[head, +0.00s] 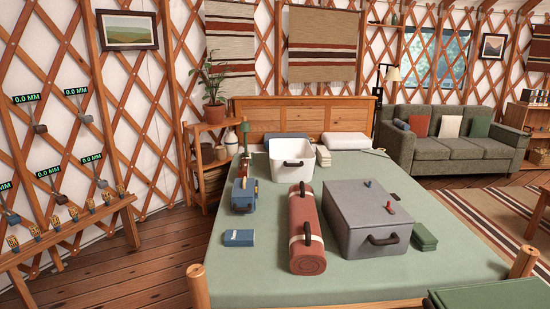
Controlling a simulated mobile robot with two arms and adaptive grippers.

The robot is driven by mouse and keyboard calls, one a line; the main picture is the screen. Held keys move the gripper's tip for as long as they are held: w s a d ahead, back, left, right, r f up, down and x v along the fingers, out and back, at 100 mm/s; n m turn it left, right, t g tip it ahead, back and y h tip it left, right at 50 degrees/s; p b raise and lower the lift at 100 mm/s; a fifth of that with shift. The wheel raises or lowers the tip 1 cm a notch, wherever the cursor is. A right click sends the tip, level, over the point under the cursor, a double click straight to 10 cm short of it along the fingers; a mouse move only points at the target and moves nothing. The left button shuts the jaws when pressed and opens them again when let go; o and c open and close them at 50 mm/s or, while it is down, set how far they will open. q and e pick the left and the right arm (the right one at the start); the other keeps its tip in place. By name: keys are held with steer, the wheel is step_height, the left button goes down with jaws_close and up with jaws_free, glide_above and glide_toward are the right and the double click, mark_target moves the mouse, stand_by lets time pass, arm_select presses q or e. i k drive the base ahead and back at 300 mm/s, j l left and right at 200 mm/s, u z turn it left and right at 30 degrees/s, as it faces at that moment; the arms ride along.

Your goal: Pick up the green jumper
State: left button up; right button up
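A small folded dark green cloth (425,237), which looks like the green jumper, lies on the bed's right side. It sits just right of a large grey case (368,217), close to its side. Its top and near side show in the head view and nothing covers it. Neither of my grippers is in view.
The bed (265,285) also holds a rolled red mat (306,232), a white bin (292,160), a blue box (244,195) and a small blue packet (239,238). Wooden posts (524,262) rise at its near corners. A green-topped piece (490,296) stands at lower right.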

mark_target(421, 236)
steer(key=l, duration=0.5)
steer(key=k+l, duration=0.15)
steer(key=l, duration=0.35)
steer(key=l+u, duration=0.1)
steer(key=l, duration=0.45)
steer(key=l+u, duration=0.1)
steer(key=l, duration=0.45)
steer(key=k+l, duration=0.15)
steer(key=l, duration=0.45)
steer(key=l+u, duration=0.15)
steer(key=l, duration=0.4)
steer(key=k+l+u, duration=0.1)
steer(key=l, duration=0.45)
steer(key=l+u, duration=0.1)
steer(key=l, duration=0.45)
steer(key=k+l+u, duration=0.1)
steer(key=l, duration=0.5)
steer(key=k+l+u, duration=0.1)
steer(key=l, duration=0.45)
steer(key=k+l, duration=0.1)
steer(key=l, duration=0.45)
steer(key=k+l+u, duration=0.15)
steer(key=l, duration=0.4)
steer(key=i, duration=0.05)
